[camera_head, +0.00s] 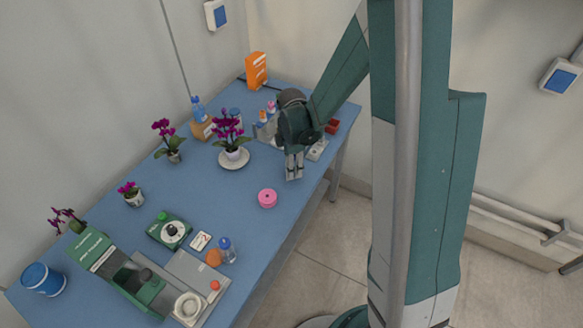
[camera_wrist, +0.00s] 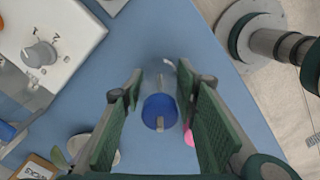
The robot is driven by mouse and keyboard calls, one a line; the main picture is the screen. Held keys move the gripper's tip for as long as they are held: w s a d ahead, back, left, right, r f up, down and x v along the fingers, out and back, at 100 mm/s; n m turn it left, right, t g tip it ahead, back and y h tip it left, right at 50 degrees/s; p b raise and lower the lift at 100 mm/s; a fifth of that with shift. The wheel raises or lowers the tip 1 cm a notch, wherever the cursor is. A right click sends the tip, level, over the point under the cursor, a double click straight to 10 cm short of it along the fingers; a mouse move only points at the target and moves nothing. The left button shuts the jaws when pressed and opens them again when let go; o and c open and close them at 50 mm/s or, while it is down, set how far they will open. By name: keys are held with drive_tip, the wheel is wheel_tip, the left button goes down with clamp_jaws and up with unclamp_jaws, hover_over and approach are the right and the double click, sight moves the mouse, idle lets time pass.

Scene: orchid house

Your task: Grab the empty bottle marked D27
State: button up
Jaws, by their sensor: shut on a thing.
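A clear bottle with a blue cap (camera_wrist: 159,112) is between the green pads of my gripper (camera_wrist: 160,98) in the wrist view, seen from above. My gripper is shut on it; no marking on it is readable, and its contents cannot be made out. In the head view my gripper (camera_head: 294,166) points down over the right part of the blue table, near its edge. Another clear bottle with a blue cap (camera_head: 228,252) stands near the front of the table; its label is not readable either.
A pink round thing (camera_head: 267,198) lies left and in front of my gripper. A potted orchid (camera_head: 233,154) on a white saucer (camera_head: 234,166) stands to its left. A white device with a knob (camera_wrist: 40,54) is close in the wrist view. The table's edge (camera_head: 318,195) is near.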

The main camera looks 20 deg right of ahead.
drive_tip(key=shift+r, duration=0.15)
drive_tip(key=shift+r+p, duration=0.55)
drive_tip(key=shift+r, duration=4.3)
